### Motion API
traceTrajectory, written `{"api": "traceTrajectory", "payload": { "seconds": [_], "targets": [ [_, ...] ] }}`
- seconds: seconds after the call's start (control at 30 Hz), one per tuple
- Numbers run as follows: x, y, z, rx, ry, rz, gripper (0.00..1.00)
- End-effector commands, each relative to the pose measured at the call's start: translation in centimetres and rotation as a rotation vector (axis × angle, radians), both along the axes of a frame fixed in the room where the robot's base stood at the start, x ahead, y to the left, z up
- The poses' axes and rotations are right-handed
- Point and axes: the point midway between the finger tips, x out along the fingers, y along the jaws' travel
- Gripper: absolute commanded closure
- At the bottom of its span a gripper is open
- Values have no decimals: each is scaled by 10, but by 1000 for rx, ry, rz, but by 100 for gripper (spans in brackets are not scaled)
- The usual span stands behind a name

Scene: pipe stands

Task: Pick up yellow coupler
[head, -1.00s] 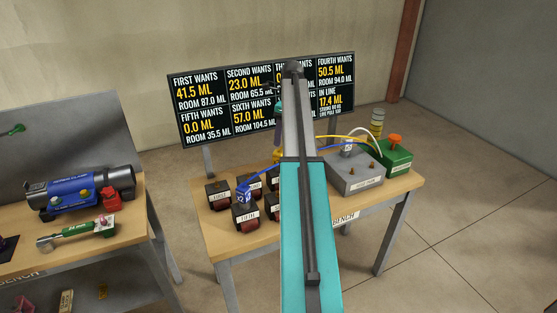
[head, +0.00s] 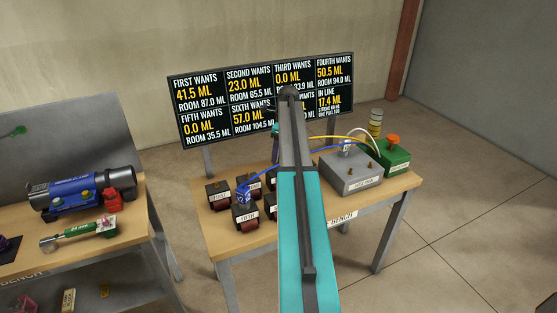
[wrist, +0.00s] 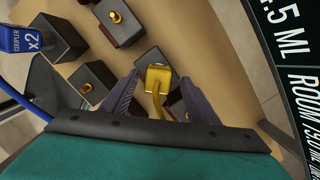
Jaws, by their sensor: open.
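The yellow coupler (wrist: 157,78) shows in the wrist view with its yellow hose (wrist: 157,105) running down toward my palm. My gripper (wrist: 160,80) is open, with one dark finger on each side of the coupler. Gaps show between the fingers and the coupler, and I cannot tell how deep the coupler sits between them. In the head view my arm hides the coupler, and only part of the yellow hose (head: 322,137) shows to its right.
A blue coupler (head: 243,194) marked x2 stands on the box labelled fifth, and its blue hose passes by my arm. It also shows in the wrist view (wrist: 20,40). Several dark boxes with brass fittings stand close by. A grey block (head: 350,172) and green unit (head: 388,155) stand right.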

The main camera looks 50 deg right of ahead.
Motion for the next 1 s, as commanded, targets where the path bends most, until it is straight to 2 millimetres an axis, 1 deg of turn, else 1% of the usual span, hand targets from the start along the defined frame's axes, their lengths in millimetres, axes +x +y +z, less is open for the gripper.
{"api": "traceTrajectory", "payload": {
  "seconds": [0.1,0.57,0.77,1.0],
  "targets": [
    [0,0,-4,0,0,0,45],
    [0,0,-7,0,0,-1,45],
    [2,3,-20,1,1,-1,45],
    [5,6,-43,1,1,-2,45]
  ]
}}
